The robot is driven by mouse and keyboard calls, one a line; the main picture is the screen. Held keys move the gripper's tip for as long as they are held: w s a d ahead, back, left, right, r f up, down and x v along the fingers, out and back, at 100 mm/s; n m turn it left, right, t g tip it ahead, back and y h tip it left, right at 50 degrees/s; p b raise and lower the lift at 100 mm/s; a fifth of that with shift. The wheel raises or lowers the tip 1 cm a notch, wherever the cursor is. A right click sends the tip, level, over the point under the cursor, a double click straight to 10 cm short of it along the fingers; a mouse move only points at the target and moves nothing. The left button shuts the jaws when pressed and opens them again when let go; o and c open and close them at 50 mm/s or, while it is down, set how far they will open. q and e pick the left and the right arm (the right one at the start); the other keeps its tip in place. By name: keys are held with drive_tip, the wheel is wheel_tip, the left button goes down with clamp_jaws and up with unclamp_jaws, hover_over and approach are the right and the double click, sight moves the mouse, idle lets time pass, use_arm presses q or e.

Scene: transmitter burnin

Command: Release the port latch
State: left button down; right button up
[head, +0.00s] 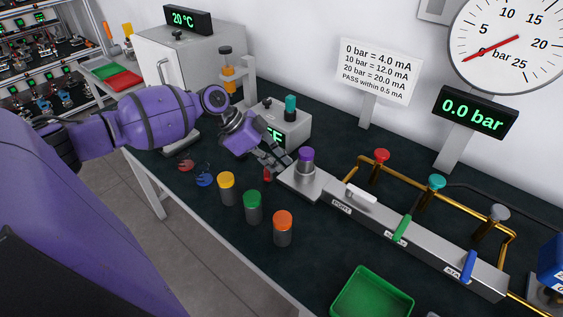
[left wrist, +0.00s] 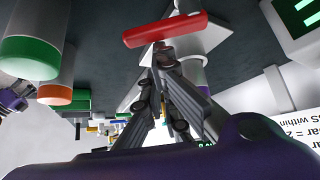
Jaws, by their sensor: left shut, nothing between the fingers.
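The port latch, a red bar (left wrist: 165,30), lies across the top of the left wrist view, just beyond my fingertips. In the head view only a small red end (head: 267,175) shows beside the left end of the grey manifold (head: 345,213). A grey transmitter with a purple cap (head: 306,160) stands upright on that end, near the PORT label. My left gripper (head: 284,164) is shut and empty, tips close to the latch; it also shows in the left wrist view (left wrist: 160,52). Whether the tips touch the bar I cannot tell.
Yellow (head: 227,185), green (head: 252,206) and orange-capped (head: 282,227) cylinders stand in front of the manifold. A grey box (head: 290,128) with a green display stands behind my gripper. White (head: 361,194), green (head: 402,228) and blue (head: 469,266) levers sit on the manifold. The gauge display (head: 473,113) reads 0.0 bar.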

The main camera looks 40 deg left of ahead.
sight(265, 174)
use_arm(q)
drive_tip(key=m+g, duration=0.1)
drive_tip(key=s+m+g+b, duration=0.1)
drive_tip(key=m, duration=0.1)
drive_tip(key=a+m+h, duration=0.1)
drive_tip(key=shift+s+f+g, duration=0.15)
drive_tip(key=shift+s+g, duration=0.15)
drive_tip(key=shift+g, duration=0.1)
drive_tip(key=shift+s+a+m, duration=0.15)
drive_tip(key=shift+a+m, duration=0.05)
drive_tip(key=shift+m, duration=0.2)
drive_tip(key=shift+s+a, duration=0.2)
drive_tip(key=shift+a, duration=0.25)
use_arm(e)
drive_tip(key=shift+s+d+f, duration=0.1)
drive_tip(key=shift+s+f, duration=0.25)
drive_tip(key=shift+f, duration=0.4)
use_arm(q)
drive_tip(key=shift+s+a, duration=0.1)
use_arm(e)
drive_tip(key=shift+s, duration=0.15)
